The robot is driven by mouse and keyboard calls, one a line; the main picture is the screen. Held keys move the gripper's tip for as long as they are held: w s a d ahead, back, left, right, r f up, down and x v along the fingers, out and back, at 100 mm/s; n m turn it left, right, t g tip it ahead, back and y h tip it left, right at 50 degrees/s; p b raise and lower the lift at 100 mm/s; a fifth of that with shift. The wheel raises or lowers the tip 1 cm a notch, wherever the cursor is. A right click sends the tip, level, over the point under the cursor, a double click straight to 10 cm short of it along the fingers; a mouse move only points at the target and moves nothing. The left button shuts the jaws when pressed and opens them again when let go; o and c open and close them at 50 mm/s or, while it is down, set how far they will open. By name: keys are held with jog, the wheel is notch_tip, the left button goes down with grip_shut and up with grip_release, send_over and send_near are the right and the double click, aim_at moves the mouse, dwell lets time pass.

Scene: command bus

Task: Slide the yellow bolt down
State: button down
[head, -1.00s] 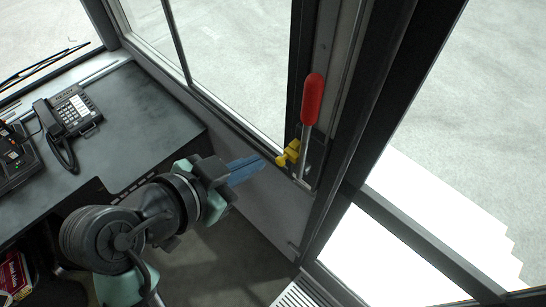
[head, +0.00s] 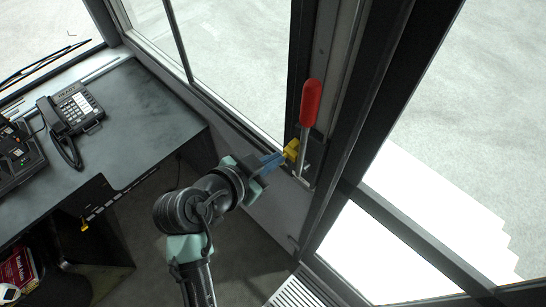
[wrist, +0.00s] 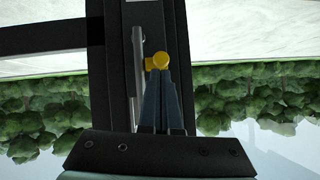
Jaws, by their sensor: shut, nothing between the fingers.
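The yellow bolt (head: 291,148) is on the dark door post, beside the lower part of a lever with a red handle (head: 310,102). My gripper (head: 280,158) is shut, with its blue fingertips right at the bolt in the head view. In the wrist view the bolt's round yellow end (wrist: 160,60) shows just beyond the tips of my closed fingers (wrist: 161,75). I cannot tell whether the tips touch it. Nothing is held between the fingers.
The metal lever shaft (wrist: 137,75) stands close beside the bolt. A desk (head: 140,120) with a phone (head: 72,112) is at the left. Window frames and a glazed door surround the post. The floor below my arm is open.

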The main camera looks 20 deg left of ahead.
jog(key=shift+f, duration=0.1)
notch_tip(320, 180, down, 9)
jog(key=b, duration=0.7)
jog(key=shift+b, duration=0.4)
